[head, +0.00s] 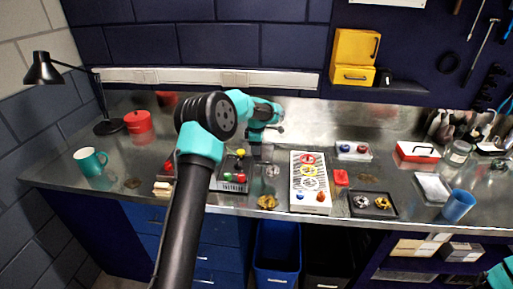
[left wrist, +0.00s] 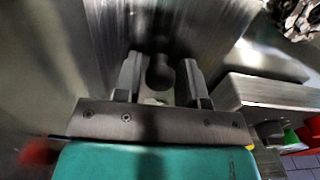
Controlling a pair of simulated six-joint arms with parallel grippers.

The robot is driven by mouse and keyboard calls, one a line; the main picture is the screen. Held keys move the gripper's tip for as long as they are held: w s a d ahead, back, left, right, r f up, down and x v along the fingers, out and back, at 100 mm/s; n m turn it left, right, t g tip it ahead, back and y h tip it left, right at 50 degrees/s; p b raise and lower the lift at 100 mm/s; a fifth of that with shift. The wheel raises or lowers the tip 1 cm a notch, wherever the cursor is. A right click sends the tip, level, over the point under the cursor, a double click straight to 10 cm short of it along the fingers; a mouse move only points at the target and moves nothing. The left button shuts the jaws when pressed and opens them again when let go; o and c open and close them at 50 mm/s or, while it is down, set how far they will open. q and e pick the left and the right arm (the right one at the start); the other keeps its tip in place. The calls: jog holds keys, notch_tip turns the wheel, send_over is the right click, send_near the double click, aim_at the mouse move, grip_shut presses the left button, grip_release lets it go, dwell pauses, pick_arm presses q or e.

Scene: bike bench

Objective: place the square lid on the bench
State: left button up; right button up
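My left gripper (head: 268,131) is over the back middle of the steel bench (head: 120,180), partly behind its own arm links. In the left wrist view its two grey fingers (left wrist: 160,85) stand apart, with a dark rounded knob (left wrist: 160,70) between them. A small gap seems to show on each side of the knob. I cannot tell whether this knob belongs to the square lid or is a reflection in the steel. No square lid can be made out clearly in either view. My right gripper is out of view; only a teal bit of that arm shows at the lower right.
A grey tray (head: 232,187) with red and green pieces stands just in front of the left gripper; its edge is close in the wrist view. A white panel (head: 309,195), a dark tray (head: 372,213) and a blue cup (head: 457,206) stand rightward. A teal mug (head: 90,161) stands left.

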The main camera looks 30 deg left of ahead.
pick_arm(q)
jog(key=shift+o, duration=1.3)
notch_tip(320, 180, up, 12)
jog(key=shift+r, duration=0.15)
